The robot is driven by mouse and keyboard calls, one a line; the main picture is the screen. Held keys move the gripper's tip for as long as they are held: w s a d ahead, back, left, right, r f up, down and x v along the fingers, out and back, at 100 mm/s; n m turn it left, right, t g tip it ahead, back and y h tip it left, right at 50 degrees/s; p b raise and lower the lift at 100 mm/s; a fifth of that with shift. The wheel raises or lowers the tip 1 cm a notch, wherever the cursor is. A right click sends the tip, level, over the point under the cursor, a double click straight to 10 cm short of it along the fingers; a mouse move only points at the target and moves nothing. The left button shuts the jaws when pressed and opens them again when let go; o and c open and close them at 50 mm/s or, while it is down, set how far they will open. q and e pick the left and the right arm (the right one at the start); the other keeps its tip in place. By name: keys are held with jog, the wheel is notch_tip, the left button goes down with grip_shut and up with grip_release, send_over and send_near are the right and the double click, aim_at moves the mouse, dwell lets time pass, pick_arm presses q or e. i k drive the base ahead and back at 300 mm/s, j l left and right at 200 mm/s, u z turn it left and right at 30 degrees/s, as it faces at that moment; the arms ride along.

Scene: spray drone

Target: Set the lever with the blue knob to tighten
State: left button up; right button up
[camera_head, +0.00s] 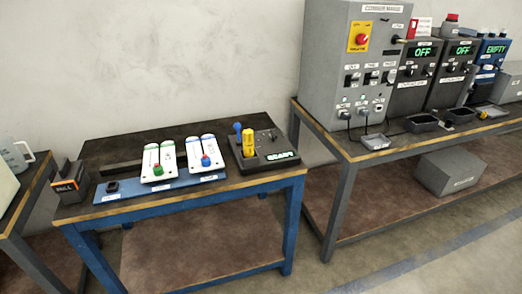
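A small blue knob (237,127) sticks up at the back left of a black device (268,141) on the right end of the blue-framed table. A yellow upright part (248,144) stands just right of it on the same device. I cannot make out a "tighten" marking or the lever's setting. Neither of my grippers is in view.
A grey control cabinet (345,70) stands on the right bench. The table's back is mostly clear.

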aim_at(237, 126)
jog(key=i+l, duration=0.1)
jog(key=i, duration=1.05)
